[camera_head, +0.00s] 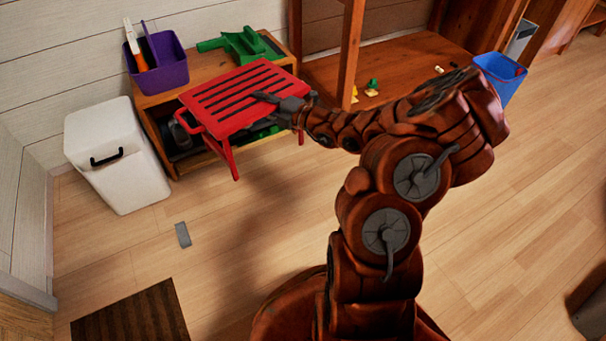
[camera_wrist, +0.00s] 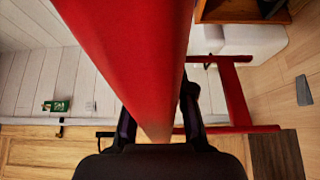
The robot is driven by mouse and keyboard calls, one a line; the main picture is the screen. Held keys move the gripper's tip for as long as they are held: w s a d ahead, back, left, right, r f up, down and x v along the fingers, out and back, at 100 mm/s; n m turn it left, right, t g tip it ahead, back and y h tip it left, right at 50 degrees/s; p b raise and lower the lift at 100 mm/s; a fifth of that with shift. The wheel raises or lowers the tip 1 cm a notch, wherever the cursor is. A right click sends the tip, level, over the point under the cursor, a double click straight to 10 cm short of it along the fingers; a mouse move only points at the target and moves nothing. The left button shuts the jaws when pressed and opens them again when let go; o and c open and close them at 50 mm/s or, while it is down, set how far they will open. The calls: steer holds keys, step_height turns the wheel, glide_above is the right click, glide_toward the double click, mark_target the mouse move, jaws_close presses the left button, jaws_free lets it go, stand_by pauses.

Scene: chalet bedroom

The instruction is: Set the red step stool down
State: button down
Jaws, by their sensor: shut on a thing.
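The red step stool (camera_head: 240,97), with a slatted top, is in my gripper (camera_head: 270,98), in front of the low wooden shelf unit (camera_head: 205,83). My gripper is shut on the stool's right part. The stool's legs point down and look clear of the floor, with a shadow below. In the wrist view a broad red part of the stool (camera_wrist: 130,50) fills the middle, between the dark fingers of my gripper (camera_wrist: 158,115). More red bars (camera_wrist: 235,95) show at the right. The far legs are mostly hidden.
A white bin (camera_head: 115,155) stands left of the shelf unit. A purple caddy (camera_head: 160,72) and a green object (camera_head: 240,45) sit on top. A small grey piece (camera_head: 183,235) and a dark striped mat (camera_head: 130,318) lie on the floor. A blue bin (camera_head: 500,75) stands at back right; floor right is open.

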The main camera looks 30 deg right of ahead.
steer(key=s+d+f, duration=0.4)
steer(key=d+f, duration=0.4)
steer(key=f, duration=0.3)
steer(key=s+f+n+g+y+b, duration=0.1)
steer(key=s+f+n+y, duration=0.15)
steer(key=s+f, duration=1.65)
steer(key=w+d+f+b, duration=0.2)
steer(key=w+d+b, duration=0.1)
steer(key=w, duration=0.4)
steer(key=w+d+f+b, duration=0.3)
steer(key=w+d+b, duration=0.1)
steer(key=w, duration=0.4)
steer(key=shift+w+d+f+b, duration=0.2)
steer(key=shift+w+f+b, duration=0.1)
steer(key=shift+b, duration=0.5)
steer(key=shift+f+m, duration=0.25)
steer(key=shift+f, duration=0.1)
